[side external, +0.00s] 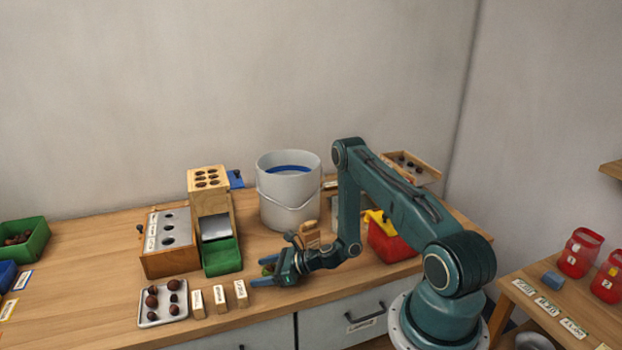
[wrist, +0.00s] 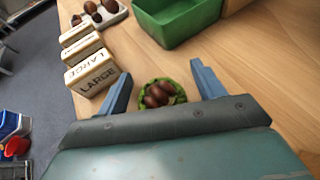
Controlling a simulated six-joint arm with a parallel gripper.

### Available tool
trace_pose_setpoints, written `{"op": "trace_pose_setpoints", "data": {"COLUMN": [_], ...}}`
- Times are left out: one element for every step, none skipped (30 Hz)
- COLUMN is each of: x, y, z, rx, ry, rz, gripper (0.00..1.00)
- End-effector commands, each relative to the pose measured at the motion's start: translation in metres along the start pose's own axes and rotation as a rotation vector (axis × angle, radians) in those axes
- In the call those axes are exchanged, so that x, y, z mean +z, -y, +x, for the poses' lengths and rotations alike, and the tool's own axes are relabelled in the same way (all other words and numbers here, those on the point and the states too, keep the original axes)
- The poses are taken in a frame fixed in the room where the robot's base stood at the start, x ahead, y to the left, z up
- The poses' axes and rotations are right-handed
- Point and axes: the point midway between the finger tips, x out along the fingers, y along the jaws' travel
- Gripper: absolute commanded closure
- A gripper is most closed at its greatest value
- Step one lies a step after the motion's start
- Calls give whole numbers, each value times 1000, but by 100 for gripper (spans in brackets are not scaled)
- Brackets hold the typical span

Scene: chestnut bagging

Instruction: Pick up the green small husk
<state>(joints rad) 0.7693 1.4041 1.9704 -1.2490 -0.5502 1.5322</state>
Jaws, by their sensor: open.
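The green small husk (wrist: 161,95) lies on the wooden table, a round green shell with brown chestnuts in it. My gripper (wrist: 163,88) is open, with one blue finger on each side of the husk. Both fingers stand apart from the husk in the wrist view. The near part of the husk is hidden behind the gripper body.
Several labelled wooden blocks (side external: 219,298) stand to the left, one reading LARGE (wrist: 90,77). A white tray (side external: 148,321) holds several chestnuts. A green bin (side external: 222,262) stands behind the blocks. A white bucket (side external: 288,205) and a red container (side external: 390,246) stand farther back.

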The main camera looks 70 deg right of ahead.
Motion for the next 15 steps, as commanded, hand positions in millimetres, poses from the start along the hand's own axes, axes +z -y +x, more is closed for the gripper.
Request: {"op": "trace_pose_setpoints", "data": {"x": [0,0,0,0,0,0,0,0,0,0,0,0,0,0,0], "y": [0,0,0,0,0,0,0,0,0,0,0,0,0,0,0], "z": [0,0,0,0,0,0,0,0,0,0,0,0,0,0,0], "rx": [0,0,0,0,0,0,0,0,0,0,0,0,0,0,0], "ry": [0,0,0,0,0,0,0,0,0,0,0,0,0,0,0], "rz": [0,0,0,0,0,0,0,0,0,0,0,0,0,0,0], "gripper": [32,32,32,32,32,32,32,32,38,44,50,58,63,69,77]}}
